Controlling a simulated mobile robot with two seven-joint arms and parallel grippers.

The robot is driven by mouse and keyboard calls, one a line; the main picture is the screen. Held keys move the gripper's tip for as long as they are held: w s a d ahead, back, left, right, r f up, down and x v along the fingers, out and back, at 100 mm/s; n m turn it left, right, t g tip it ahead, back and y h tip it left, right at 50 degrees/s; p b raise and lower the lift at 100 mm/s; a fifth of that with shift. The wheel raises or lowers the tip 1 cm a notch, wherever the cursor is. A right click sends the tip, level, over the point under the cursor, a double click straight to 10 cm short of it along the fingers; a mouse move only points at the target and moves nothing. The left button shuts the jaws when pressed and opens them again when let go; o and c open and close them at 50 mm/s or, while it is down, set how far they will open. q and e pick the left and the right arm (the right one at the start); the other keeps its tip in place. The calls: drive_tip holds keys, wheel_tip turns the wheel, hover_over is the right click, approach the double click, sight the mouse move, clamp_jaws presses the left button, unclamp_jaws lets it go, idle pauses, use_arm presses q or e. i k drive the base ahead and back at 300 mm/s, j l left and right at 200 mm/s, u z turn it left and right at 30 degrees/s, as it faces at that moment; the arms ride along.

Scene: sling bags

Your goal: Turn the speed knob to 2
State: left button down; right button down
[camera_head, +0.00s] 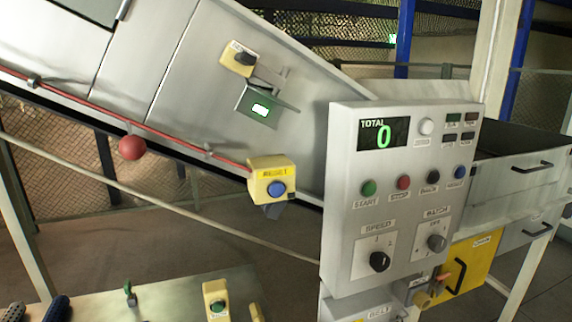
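The speed knob (380,261) is a black round knob on a pale plate labelled SPEED, at the lower left of the grey control panel (343,150). Small marks sit above the knob, but which mark it points to is too small to tell. Neither of my grippers shows in the head view, and nothing touches the speed knob.
Start (369,187), red (403,182), black and blue buttons sit above the knobs. A yellow RESET box (272,182) is left of the panel. Space before the panel looks clear.

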sight(380, 261)
drive_tip(key=i+j+z, duration=0.15)
drive_tip(key=z, duration=0.3)
drive_tip(key=i+j+z, duration=0.1)
drive_tip(key=j+z, duration=0.15)
drive_tip(key=z, duration=0.2)
